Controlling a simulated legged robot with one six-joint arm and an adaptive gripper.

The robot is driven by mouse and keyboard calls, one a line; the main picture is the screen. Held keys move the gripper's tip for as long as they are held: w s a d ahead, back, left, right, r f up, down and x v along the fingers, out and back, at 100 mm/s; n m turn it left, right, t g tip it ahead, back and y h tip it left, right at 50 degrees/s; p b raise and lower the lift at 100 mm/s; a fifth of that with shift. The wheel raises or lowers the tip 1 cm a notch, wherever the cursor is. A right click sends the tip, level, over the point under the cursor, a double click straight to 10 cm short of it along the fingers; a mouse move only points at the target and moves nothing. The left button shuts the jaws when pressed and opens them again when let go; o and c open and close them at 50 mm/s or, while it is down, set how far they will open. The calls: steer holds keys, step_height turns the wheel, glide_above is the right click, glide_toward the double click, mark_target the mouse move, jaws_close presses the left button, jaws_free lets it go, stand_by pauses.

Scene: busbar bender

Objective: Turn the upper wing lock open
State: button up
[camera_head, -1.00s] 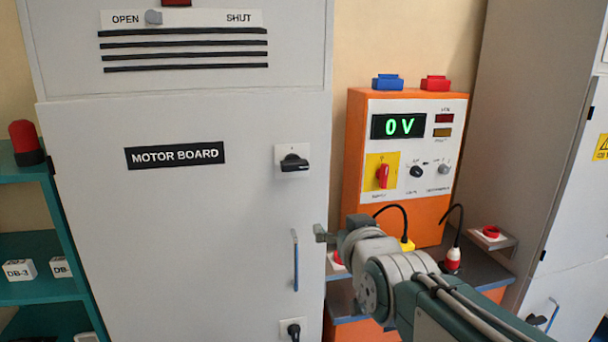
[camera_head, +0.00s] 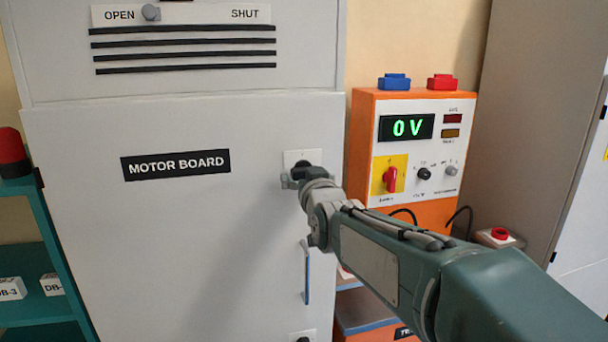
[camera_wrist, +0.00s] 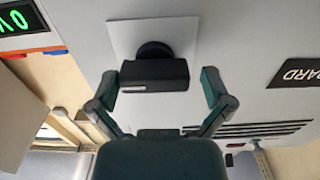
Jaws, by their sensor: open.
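The upper wing lock is a black knob on a white square plate on the grey motor board door (camera_head: 90,240). In the head view the lock (camera_head: 302,165) is partly hidden behind my gripper (camera_head: 291,181). In the wrist view the black wing (camera_wrist: 153,76) lies crosswise in the picture, in front of its plate (camera_wrist: 125,37). My gripper (camera_wrist: 158,88) is open, with one finger on each side of the wing. Gaps show between the wing and both fingers, so it is not gripped.
A blue door handle (camera_head: 307,272) hangs below the lock. An orange test unit (camera_head: 360,140) with a 0 V display (camera_head: 406,127) stands close on the right. A teal shelf (camera_head: 55,285) is at left.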

steer(key=shift+w+a, duration=0.15)
steer(key=shift+w, duration=0.15)
steer(key=shift+w+d, duration=0.2)
steer(key=shift+d, duration=0.1)
steer(key=c, duration=1)
steer(key=shift+c, duration=0.2)
